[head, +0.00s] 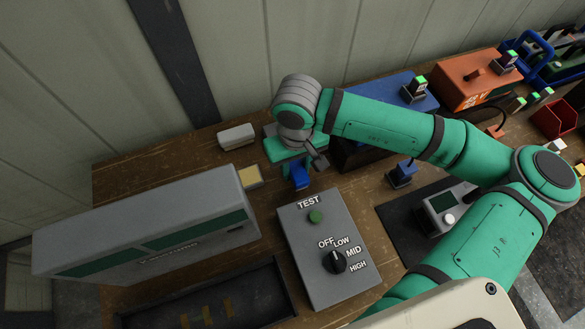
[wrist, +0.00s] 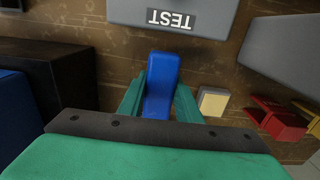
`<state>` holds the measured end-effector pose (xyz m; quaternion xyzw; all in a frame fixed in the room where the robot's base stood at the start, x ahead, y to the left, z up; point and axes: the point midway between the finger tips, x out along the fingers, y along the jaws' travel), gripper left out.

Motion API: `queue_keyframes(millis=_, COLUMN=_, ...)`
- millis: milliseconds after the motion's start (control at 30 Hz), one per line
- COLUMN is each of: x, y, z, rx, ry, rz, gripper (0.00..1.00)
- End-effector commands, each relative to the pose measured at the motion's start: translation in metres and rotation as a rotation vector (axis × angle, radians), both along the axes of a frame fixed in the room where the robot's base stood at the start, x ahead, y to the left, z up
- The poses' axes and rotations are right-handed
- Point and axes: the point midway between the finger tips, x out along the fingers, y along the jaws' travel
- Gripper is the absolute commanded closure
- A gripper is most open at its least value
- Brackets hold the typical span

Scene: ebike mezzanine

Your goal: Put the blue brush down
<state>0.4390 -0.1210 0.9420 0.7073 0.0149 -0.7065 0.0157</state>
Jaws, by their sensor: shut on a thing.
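The blue brush (wrist: 161,84) is between the two green fingers of my gripper (wrist: 158,98) in the wrist view. The gripper is shut on it, and the brush's far end sticks out beyond the fingertips toward the TEST box. In the head view, the blue brush (head: 297,176) shows just below my wrist, behind the TEST box. My gripper (head: 310,163) is partly hidden there by my arm. The brush is close over the wooden bench (head: 187,169); I cannot tell whether it touches it.
The grey TEST box (head: 306,254) with a knob stands in front of the brush. A yellow-topped block (head: 250,176) and a long grey cabinet (head: 150,228) are left. Bare wood shows around the brush.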

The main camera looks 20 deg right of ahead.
Motion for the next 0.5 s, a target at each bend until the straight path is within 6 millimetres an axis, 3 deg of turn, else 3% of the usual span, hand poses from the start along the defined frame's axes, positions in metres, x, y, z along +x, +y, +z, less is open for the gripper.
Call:
queue_keyframes(millis=200, x=-0.001, y=-0.002, z=-0.024, rx=0.002, ry=0.001, rz=-0.006, gripper=0.93)
queue_keyframes(millis=500, x=-0.002, y=-0.004, z=-0.026, rx=0.001, ry=0.001, rz=-0.010, gripper=0.93)
